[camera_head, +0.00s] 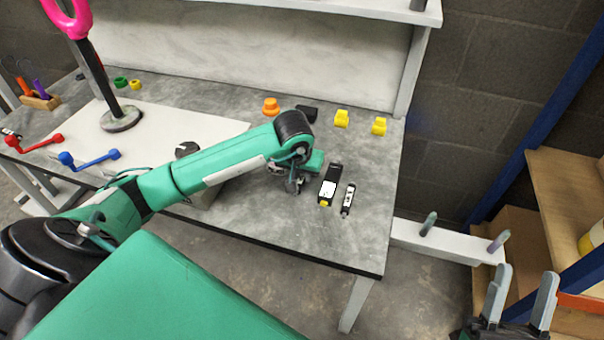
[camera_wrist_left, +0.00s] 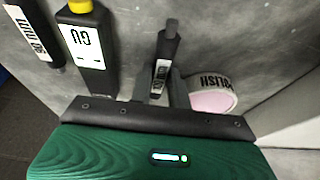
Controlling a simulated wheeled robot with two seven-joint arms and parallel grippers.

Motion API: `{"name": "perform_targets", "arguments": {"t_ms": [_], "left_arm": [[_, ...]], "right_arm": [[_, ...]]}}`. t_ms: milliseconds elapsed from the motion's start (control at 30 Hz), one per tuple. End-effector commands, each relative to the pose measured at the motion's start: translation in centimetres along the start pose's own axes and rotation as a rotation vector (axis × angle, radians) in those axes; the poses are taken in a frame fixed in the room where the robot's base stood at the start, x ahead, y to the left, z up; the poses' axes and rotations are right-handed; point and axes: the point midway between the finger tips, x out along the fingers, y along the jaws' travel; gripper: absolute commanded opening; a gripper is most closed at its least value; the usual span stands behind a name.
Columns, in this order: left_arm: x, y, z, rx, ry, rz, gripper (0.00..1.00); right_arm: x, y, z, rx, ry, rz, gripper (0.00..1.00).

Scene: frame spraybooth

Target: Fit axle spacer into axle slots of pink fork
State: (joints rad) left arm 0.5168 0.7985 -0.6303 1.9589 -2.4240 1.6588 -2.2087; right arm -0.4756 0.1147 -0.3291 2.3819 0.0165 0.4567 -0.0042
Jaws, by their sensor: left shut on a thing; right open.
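The pink fork (camera_head: 68,18) stands upright on a dark post with a round base at the far left; its top is cut off. My left gripper (camera_head: 294,183) is low over the bench's right part, far from the fork. In the left wrist view the left gripper (camera_wrist_left: 166,92) is shut on a dark rod with a white label (camera_wrist_left: 168,48), which looks like an axle spacer. A similar labelled black rod (camera_head: 348,200) lies on the bench; it also shows in the left wrist view (camera_wrist_left: 35,32). My right gripper (camera_head: 518,300) is open and empty, off the bench at lower right.
A black gauge with a yellow end (camera_head: 328,187) lies by the loose rod. A pinkish labelled roll (camera_wrist_left: 212,97) is close to the left gripper. Orange (camera_head: 271,106) and yellow (camera_head: 341,118) parts stand at the back. Red (camera_head: 36,145) and blue (camera_head: 90,158) handles are at left.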

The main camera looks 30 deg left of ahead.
Motion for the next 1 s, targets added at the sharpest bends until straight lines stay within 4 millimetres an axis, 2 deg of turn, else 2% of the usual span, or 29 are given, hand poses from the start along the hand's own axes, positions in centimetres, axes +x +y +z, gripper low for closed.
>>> {"name": "perform_targets", "arguments": {"t_ms": [433, 467, 533, 933, 1000], "left_arm": [[0.2, 0.0, 0.1, 0.001, 0.000, -0.001, 0.00], [0.2, 0.0, 0.1, 0.000, 0.000, -0.001, 0.24], [0.2, 0.0, 0.1, 0.000, 0.000, 0.000, 0.38], [0.0, 0.0, 0.0, 0.000, 0.000, 0.000, 0.40], [-0.5, 0.0, -0.1, 0.000, 0.001, 0.001, 0.40]], "right_arm": [[0.2, 0.1, -0.8, -0.007, 0.051, -0.003, 0.48], [0.3, 0.1, -0.9, -0.007, 0.054, -0.003, 0.48], [0.3, 0.1, -0.9, -0.008, 0.053, -0.003, 0.48], [0.4, 0.1, -0.8, -0.006, 0.042, -0.002, 0.48], [0.0, -0.1, 0.1, 0.002, -0.016, 0.001, 0.48]]}}
